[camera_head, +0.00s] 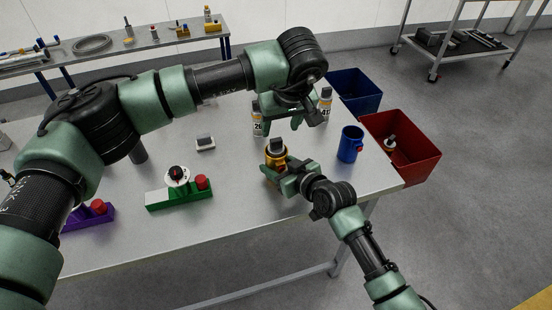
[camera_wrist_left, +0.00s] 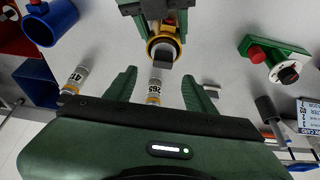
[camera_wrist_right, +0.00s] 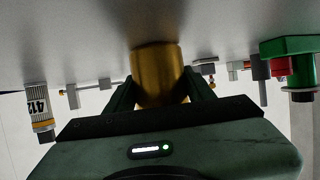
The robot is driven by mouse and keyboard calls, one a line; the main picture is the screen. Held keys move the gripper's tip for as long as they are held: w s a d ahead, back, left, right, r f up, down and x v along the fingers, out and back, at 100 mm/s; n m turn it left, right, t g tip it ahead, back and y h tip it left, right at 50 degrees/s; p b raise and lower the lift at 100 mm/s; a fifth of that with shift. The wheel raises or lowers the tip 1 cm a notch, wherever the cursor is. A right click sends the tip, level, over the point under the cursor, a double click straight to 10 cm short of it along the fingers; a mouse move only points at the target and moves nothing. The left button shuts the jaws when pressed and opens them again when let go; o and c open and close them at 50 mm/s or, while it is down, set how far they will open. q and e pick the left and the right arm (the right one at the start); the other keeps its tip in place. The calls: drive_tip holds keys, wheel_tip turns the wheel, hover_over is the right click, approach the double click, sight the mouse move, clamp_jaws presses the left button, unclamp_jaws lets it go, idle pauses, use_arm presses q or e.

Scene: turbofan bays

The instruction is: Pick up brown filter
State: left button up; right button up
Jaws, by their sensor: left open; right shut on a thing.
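The brown filter (camera_head: 272,158) is a golden-brown cylinder near the table's right part, with a grey block showing at its top. My right gripper (camera_head: 284,174) is shut around its side. The filter fills the space between the fingers in the right wrist view (camera_wrist_right: 158,75). It also shows in the left wrist view (camera_wrist_left: 155,50). I cannot tell whether its base touches the table. My left gripper (camera_head: 285,116) is open above the table behind the filter. In the left wrist view, a labelled bottle (camera_wrist_left: 154,90) shows between its fingers, apart from them.
A second labelled bottle (camera_head: 325,104), a blue cup (camera_head: 350,144) and a green block with a red knob (camera_head: 180,197) stand on the table (camera_head: 240,225). A red bin (camera_head: 418,158) and a blue bin (camera_head: 358,88) are beyond its right edge. My left arm spans the table's back.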

sight(276, 140)
use_arm(q)
drive_tip(key=shift+s+x, duration=0.2)
drive_tip(key=shift+x, duration=1.35)
drive_tip(key=shift+s+x, duration=0.15)
drive_tip(key=shift+x, duration=1.45)
drive_tip(key=shift+f, duration=0.1)
clamp_jaws()
